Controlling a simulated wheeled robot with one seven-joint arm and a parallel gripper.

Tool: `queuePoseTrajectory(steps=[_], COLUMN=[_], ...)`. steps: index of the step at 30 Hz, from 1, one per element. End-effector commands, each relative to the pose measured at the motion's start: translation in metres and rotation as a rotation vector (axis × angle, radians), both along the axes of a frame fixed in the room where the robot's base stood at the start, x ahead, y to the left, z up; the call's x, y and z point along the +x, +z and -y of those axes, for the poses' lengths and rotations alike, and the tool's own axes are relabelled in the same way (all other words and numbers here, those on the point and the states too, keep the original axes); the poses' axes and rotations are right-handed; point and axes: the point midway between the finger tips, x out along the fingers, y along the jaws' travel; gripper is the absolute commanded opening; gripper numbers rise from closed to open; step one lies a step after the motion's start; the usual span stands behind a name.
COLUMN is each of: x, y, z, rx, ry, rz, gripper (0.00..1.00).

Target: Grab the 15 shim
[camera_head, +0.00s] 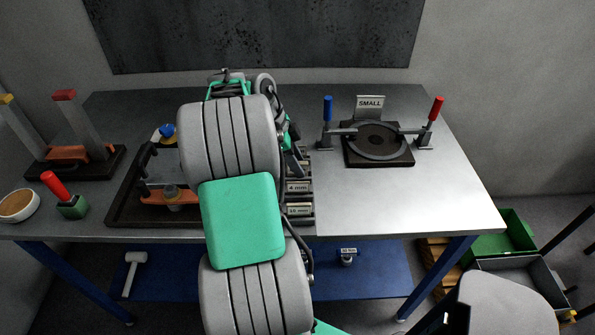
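A rack of labelled slots (307,220) stands near the table's front edge, just right of my arm. Its front label (299,209) is too small to read surely; it may say 10 or 15 mm. Another label behind it (298,187) seems to read 4 mm. My arm covers the rack's left side, and no shim can be made out clearly. A dark part of my gripper (296,161) shows at the rack's far end, beside green arm parts. Its fingertips are mostly hidden, so its opening does not show.
A dark tray (125,205) with a clamp fixture is left of my arm. A round fixture (378,140) with a SMALL sign and red and blue handles stands at the right. The table's front right is clear. A cork-coloured bowl (17,205) sits far left.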

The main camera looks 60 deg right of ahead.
Motion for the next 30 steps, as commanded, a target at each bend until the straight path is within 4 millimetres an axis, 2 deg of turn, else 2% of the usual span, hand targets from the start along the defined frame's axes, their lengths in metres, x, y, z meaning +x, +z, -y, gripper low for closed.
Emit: queuePoseTrajectory(steps=[7, 21, 30], x=[-0.0007, -0.0004, -0.0004], y=[-0.0033, -0.003, -0.0028], z=[0.0005, 0.0005, 0.0006], rx=[0.0, -0.001, -0.001], ry=[0.001, 0.003, 0.003], rz=[0.001, 0.001, 0.001], gripper=[0.39, 0.01, 0.0])
